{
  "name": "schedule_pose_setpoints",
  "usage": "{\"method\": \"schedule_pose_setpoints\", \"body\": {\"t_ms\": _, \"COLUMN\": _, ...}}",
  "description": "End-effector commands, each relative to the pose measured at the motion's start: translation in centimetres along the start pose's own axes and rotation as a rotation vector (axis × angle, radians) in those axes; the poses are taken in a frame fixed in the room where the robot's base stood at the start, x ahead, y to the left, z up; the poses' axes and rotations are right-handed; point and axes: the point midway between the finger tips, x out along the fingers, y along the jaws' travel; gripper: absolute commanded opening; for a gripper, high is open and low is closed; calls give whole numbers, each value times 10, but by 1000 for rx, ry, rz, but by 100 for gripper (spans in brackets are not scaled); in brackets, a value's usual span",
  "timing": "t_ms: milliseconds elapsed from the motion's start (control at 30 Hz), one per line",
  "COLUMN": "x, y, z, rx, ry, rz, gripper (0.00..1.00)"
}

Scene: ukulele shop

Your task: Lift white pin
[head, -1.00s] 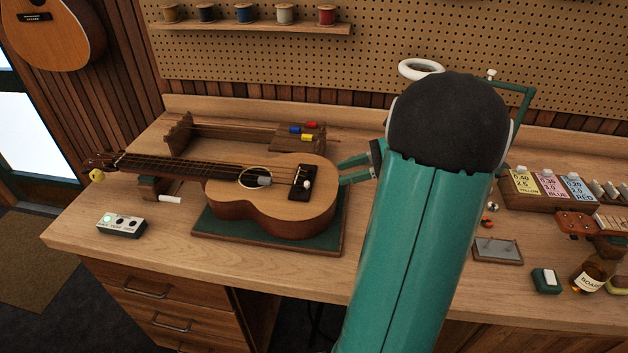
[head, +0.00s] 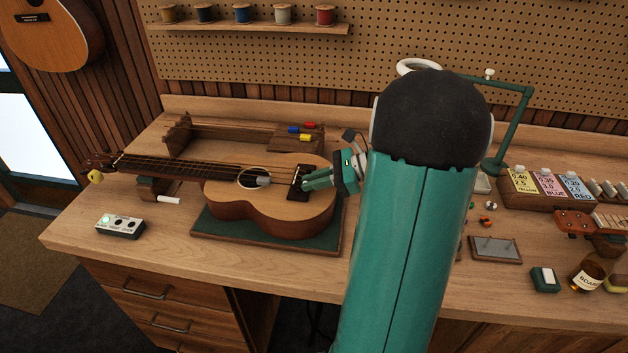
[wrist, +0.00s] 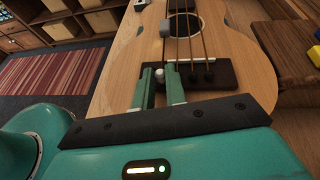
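The ukulele (head: 285,205) lies on a green mat (head: 215,232) on the bench, its dark bridge (head: 295,192) at the right end. The white pin (wrist: 159,76) is a small round head at the bridge's left side in the wrist view, beside dark pins (wrist: 202,76). My gripper (head: 306,180) reaches over the bridge from the right. In the wrist view my gripper (wrist: 159,72) has its two green fingers on either side of the white pin, with a narrow gap apparent. The head view hides the pin behind the fingers.
A grey block (wrist: 167,28) sits at the strings near the sound hole. A wooden rack with coloured pegs (head: 300,132) stands behind the ukulele. A green lamp arm (head: 515,130) stands right.

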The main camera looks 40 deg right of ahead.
Motion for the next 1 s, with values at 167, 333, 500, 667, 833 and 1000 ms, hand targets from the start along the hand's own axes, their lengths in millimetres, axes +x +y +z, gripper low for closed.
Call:
{"method": "schedule_pose_setpoints", "body": {"t_ms": 167, "x": 0, "y": 0, "z": 0, "rx": 0, "ry": 0, "rz": 0, "gripper": 0}}
{"method": "schedule_pose_setpoints", "body": {"t_ms": 333, "x": -5, "y": -1, "z": 13, "rx": -4, "ry": 1, "rz": 1, "gripper": 0}}
{"method": "schedule_pose_setpoints", "body": {"t_ms": 500, "x": -8, "y": -2, "z": 20, "rx": -2, "ry": -2, "rz": 0, "gripper": 0}}
{"method": "schedule_pose_setpoints", "body": {"t_ms": 667, "x": -8, "y": -2, "z": 20, "rx": -3, "ry": -3, "rz": -1, "gripper": 16}}
{"method": "schedule_pose_setpoints", "body": {"t_ms": 833, "x": -8, "y": -2, "z": 20, "rx": -2, "ry": -2, "rz": -1, "gripper": 34}}
{"method": "schedule_pose_setpoints", "body": {"t_ms": 1000, "x": -8, "y": -1, "z": 19, "rx": -1, "ry": -1, "rz": 0, "gripper": 34}}
